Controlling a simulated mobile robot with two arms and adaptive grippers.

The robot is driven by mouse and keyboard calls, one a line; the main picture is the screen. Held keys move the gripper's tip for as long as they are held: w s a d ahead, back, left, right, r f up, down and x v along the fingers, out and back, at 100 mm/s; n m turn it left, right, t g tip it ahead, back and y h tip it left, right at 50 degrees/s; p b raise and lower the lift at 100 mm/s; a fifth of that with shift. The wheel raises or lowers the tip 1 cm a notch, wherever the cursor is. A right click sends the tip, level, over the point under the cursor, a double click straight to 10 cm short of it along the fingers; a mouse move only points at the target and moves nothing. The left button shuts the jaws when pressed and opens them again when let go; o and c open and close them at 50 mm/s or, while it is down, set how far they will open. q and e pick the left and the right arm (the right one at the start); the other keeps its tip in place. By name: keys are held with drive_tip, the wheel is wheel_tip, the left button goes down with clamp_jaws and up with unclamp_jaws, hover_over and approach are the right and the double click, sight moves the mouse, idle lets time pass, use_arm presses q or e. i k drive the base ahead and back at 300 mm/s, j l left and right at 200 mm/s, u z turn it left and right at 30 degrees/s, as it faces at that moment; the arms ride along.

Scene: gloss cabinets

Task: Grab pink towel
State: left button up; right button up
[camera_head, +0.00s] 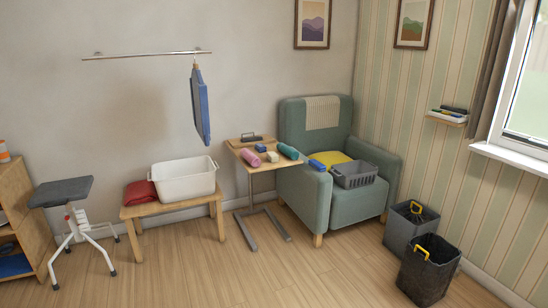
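A rolled pink towel (250,158) lies on the small wooden overbed table (240,146), near its left edge. A teal rolled towel (288,151) lies on the same table to its right. A small yellowish block (272,157) and a small blue item (261,148) lie between them. A dark-handled item (251,138) is at the table's back. Neither of my grippers is in view.
A green armchair (297,201) with a grey basket (354,174) stands right of the table. A bench (174,207) with a white tub (184,181) stands left. Two dark bins (427,270) (397,229) stand at right. A stool (62,192) is at left. The front floor is clear.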

sight(251, 159)
drive_tip(key=i, duration=2.4)
